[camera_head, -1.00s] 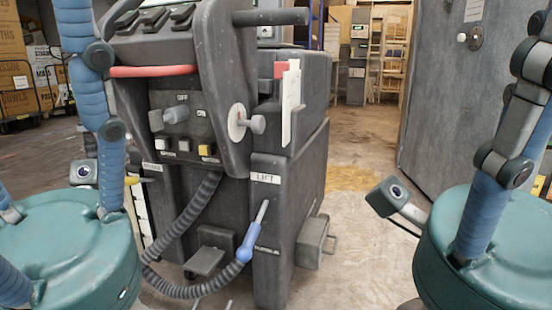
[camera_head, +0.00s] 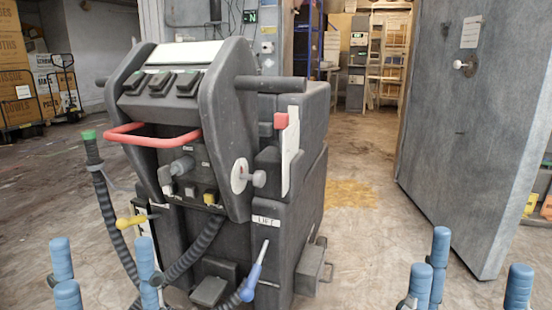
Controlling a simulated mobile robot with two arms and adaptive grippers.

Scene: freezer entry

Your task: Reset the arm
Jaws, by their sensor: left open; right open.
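My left gripper (camera_head: 105,280) shows at the bottom left as blue-padded fingertips pointing up. The fingertips stand apart with nothing between them, so it is open. My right gripper (camera_head: 472,280) shows the same way at the bottom right, open and empty. The arms behind both grippers are out of the picture. The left fingertips overlap the lower left of a dark grey machine (camera_head: 310,190) in the view, with no clear contact. The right fingertips are in front of bare floor, to the right of the machine.
The machine has a red bar handle (camera_head: 165,139), a blue-tipped lever (camera_head: 250,284), a yellow-knobbed lever (camera_head: 130,221) and a ribbed hose. A large grey door (camera_head: 470,140) stands at the right. Cartons (camera_head: 20,90) are at the far left. Floor between machine and door is clear.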

